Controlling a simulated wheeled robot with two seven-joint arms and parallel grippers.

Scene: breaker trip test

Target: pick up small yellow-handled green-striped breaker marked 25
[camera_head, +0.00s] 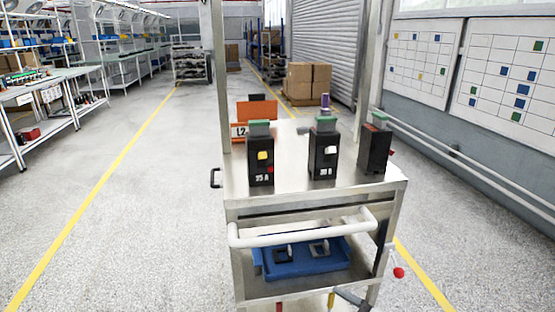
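A black breaker (260,172) with a yellow handle and a green stripe along its top stands upright at the front left of the metal cart top (232,180). Its white label looks like 25 A, though the print is small. A similar black breaker (323,158) with a white handle and green top stands to its right; its label looks like 20 A, but is hard to read. A third dark breaker (374,150) with a green top stands turned at the right edge. Neither of my grippers can be seen.
An orange panel (263,109) marked L2 stands behind the left breaker. A pale push bar (300,232) crosses the cart's front. A blue tray (300,262) lies on the lower shelf. A post rises on each side of the cart. The floor on both sides is clear.

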